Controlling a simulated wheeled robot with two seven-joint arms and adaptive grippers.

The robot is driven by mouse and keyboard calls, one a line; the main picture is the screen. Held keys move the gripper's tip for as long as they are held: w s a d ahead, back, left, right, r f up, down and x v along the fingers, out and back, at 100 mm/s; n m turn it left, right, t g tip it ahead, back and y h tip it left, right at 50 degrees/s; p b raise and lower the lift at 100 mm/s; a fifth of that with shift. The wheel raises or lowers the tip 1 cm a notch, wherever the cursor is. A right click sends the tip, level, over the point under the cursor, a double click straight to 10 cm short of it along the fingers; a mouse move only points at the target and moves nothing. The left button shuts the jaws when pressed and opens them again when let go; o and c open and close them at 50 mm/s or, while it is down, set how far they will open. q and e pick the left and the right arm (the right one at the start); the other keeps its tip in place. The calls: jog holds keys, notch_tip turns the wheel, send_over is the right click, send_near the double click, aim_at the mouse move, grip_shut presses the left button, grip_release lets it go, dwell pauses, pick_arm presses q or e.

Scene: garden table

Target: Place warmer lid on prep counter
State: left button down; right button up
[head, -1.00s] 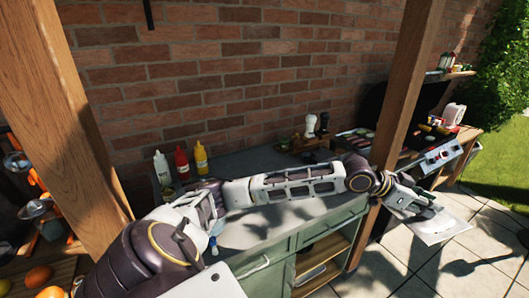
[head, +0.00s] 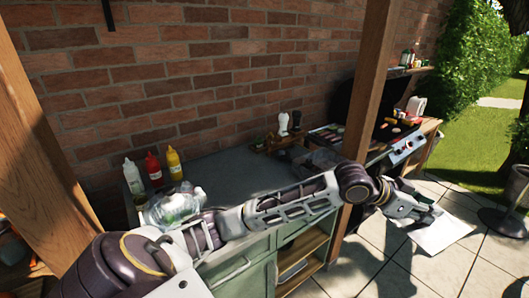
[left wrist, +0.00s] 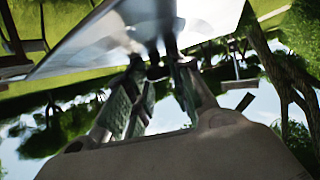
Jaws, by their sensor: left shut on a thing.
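The warmer lid (head: 443,236) is a pale, flat, shiny metal piece at the right of the head view, above the patio tiles. My left gripper (head: 424,210) is shut on its edge, with the arm stretched across the front of the counter. In the left wrist view the lid (left wrist: 105,38) shows beyond the fingers of the left gripper (left wrist: 158,72). The prep counter (head: 225,172) has a grey top and green cabinet front, and lies left of the lid, partly hidden by my arm. My right gripper is not in view.
White, red (head: 153,168) and yellow bottles stand at the counter's left end, near a clear wrapped item (head: 176,205). Shakers (head: 289,124) stand at the back. A wooden post (head: 364,100) rises between counter and grill (head: 400,148). The counter's middle is bare.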

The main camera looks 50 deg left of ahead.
pick_arm(q)
jog(key=a+n+y, duration=0.1)
jog(key=a, duration=0.1)
jog(key=a+f+n+t+y, duration=0.1)
jog(key=a, duration=0.1)
jog(key=a+n+t+y, duration=0.1)
jog(key=a, duration=0.2)
jog(key=shift+w+a+f, duration=0.1)
jog(key=shift+f, duration=0.1)
jog(key=s+a+r+n+t+y, duration=0.1)
jog(key=a+r+n+t+y, duration=0.1)
jog(key=a+n+y, duration=0.4)
jog(key=shift+s+a+r+y, duration=0.2)
jog(key=shift+a+r+y, duration=0.2)
jog(key=shift+a, duration=2)
